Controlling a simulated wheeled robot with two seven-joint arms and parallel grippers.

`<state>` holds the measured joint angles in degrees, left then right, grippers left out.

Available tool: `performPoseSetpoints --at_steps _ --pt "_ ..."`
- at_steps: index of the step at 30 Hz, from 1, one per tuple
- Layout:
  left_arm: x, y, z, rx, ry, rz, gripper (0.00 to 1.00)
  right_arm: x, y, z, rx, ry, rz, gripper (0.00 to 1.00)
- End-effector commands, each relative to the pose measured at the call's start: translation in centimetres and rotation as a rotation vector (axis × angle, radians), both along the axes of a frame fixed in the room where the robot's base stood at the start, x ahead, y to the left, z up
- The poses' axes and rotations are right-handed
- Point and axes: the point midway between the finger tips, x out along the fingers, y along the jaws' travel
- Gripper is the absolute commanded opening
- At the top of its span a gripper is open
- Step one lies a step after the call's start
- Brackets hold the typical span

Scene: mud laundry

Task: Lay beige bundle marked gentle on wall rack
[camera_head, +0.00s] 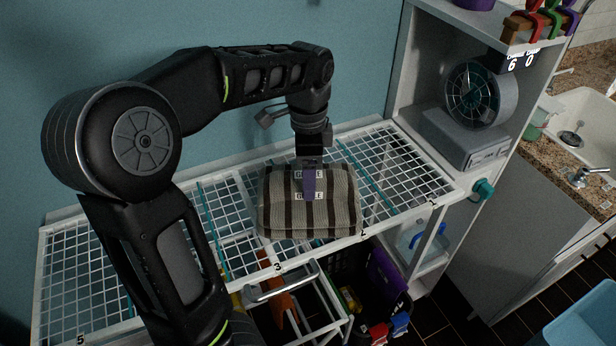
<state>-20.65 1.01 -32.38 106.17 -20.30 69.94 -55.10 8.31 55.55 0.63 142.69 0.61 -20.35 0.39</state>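The beige bundle (272,212) has dark brown stripes and white labels whose letters are partly covered and look like GENTLE. It rests on or just above the white wire wall rack (400,175); I cannot tell whether it touches the wires. It sits between the numbers 3 and 2 on the rack's front edge. My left gripper (309,192) points down at the middle of the bundle, with a purplish finger over the labels. Its other finger is hidden, so I cannot tell whether it grips the bundle. My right gripper is not in view.
Teal strips (213,230) divide the rack into numbered sections, and the other visible sections are bare. A cabinet with a round fan (478,92) stands at the right end. Below are a dark crate (375,285) of items and a metal-handled frame (282,284). A blue bin (585,318) is lower right.

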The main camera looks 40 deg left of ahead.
Motion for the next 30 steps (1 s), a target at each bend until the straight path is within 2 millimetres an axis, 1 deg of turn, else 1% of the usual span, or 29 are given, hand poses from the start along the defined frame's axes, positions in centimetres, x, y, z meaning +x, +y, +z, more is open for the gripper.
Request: performPoseSetpoints --at_steps 5,9,10,11,15,20,30 --pt "0.1 0.1 3.1 0.000 -0.005 0.000 0.72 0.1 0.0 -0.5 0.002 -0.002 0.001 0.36" --pt "0.1 0.1 6.6 0.001 -0.004 0.001 0.72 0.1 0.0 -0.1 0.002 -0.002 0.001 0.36" --pt "0.0 0.0 7.7 0.001 -0.001 0.001 0.72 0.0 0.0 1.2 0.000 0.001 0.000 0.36" --pt "0.0 0.0 8.3 0.001 0.001 0.001 0.72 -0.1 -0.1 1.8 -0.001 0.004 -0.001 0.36" --pt "0.0 0.0 10.0 0.001 0.001 0.001 0.72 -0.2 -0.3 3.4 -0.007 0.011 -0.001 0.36" --pt "0.0 0.0 10.8 0.001 0.001 0.000 0.72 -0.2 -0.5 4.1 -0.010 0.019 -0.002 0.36" --pt "0.0 0.0 10.7 0.001 0.001 0.000 0.72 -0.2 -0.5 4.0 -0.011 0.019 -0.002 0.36"
